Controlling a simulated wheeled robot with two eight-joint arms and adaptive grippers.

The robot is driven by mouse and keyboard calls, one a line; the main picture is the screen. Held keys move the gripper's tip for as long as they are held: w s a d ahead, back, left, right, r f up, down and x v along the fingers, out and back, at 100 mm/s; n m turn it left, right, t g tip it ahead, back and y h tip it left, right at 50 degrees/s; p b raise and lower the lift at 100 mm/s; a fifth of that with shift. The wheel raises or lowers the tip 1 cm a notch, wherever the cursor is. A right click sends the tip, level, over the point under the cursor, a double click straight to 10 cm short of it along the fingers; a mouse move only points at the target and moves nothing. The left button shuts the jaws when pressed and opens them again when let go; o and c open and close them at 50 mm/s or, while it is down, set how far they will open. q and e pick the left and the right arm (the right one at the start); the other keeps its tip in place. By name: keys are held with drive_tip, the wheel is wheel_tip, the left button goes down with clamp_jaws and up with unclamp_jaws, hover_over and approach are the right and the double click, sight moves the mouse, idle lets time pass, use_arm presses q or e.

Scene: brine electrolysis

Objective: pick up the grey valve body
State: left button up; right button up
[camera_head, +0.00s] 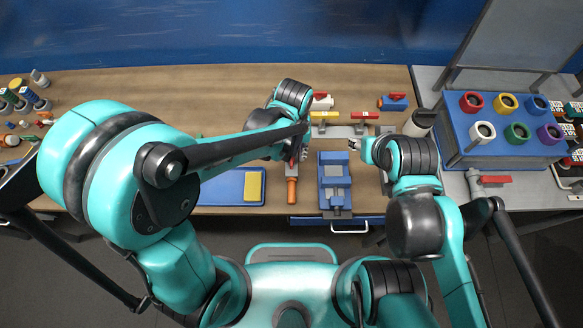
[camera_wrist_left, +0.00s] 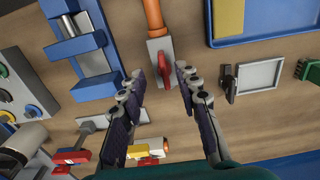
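The grey valve body (camera_wrist_left: 158,48) is a pale grey block with a red handle (camera_wrist_left: 168,68) and an orange pipe (camera_wrist_left: 153,15) at one end. It lies on the wooden bench. In the left wrist view it sits between and just beyond the fingertips of my left gripper (camera_wrist_left: 158,78), which is open and empty. In the head view my left gripper (camera_head: 301,150) is above the bench and mostly hides the valve body; the orange pipe (camera_head: 292,190) shows in front of it. My right gripper (camera_head: 354,144) is to the right, over the bench, its fingers too small to read.
A blue vise (camera_head: 335,170) stands close to the right of the orange pipe. A blue tray (camera_head: 222,190) with a yellow block (camera_head: 255,185) is to the left. A blue rack (camera_head: 505,150) stands at right.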

sight(292, 161)
use_arm(q)
wheel_tip(292, 161, down, 6)
drive_tip(key=shift+w+a+r+b, duration=0.15)
drive_tip(key=shift+b, duration=0.7)
clamp_jaws()
